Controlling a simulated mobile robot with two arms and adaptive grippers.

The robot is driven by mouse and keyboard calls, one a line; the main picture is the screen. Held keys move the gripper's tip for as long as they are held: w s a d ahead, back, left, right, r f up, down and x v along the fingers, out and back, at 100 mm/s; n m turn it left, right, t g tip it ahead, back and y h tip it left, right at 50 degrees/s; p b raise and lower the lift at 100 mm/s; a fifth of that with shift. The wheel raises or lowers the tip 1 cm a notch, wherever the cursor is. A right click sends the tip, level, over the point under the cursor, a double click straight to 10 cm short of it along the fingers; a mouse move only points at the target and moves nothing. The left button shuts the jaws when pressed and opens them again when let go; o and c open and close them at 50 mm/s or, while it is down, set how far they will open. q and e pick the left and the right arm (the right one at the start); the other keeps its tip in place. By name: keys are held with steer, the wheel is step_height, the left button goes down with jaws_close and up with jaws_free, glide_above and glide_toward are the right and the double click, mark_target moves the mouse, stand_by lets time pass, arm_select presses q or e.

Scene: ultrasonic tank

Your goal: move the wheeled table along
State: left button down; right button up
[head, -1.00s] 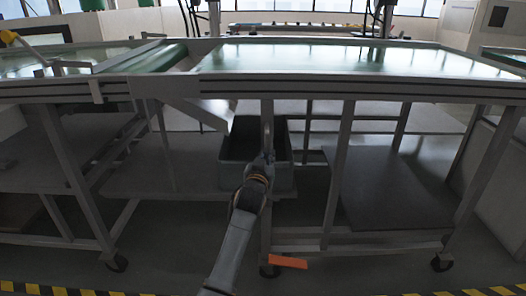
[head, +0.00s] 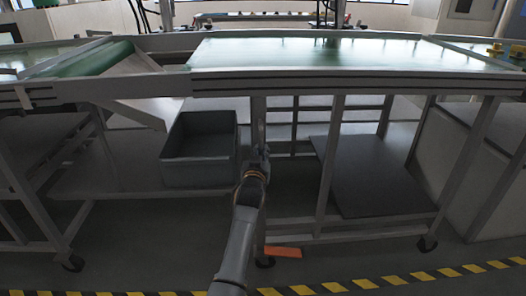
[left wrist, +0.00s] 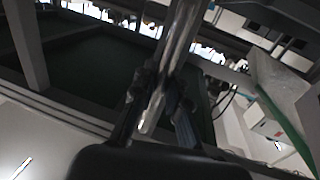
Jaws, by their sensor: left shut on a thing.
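The wheeled table (head: 330,76) has a pale green top, a grey frame and castors such as the right one (head: 427,243). It spans the middle and right of the head view. My left gripper (head: 259,157) is at an upright leg (head: 258,112) near the table's left end, shut on it; my arm hides part of the leg. In the left wrist view my left gripper (left wrist: 158,105) has its fingers on either side of a shiny metal bar (left wrist: 181,35). My right gripper is in neither view.
A grey bin (head: 200,172) sits on a low shelf left of the leg. A neighbouring bench with a green roller (head: 92,60) adjoins on the left. An orange piece (head: 283,252) shows low by the leg. Yellow-black floor tape (head: 395,281) runs along the front.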

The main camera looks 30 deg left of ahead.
arm_select(q)
steer(key=shift+d+f, duration=0.1)
steer(key=shift+f, duration=0.05)
steer(key=c, duration=1.3)
jaws_free()
steer(key=shift+c, duration=0.2)
steer(key=v, duration=0.7)
steer(key=shift+s+d, duration=0.15)
steer(key=shift+s, duration=0.05)
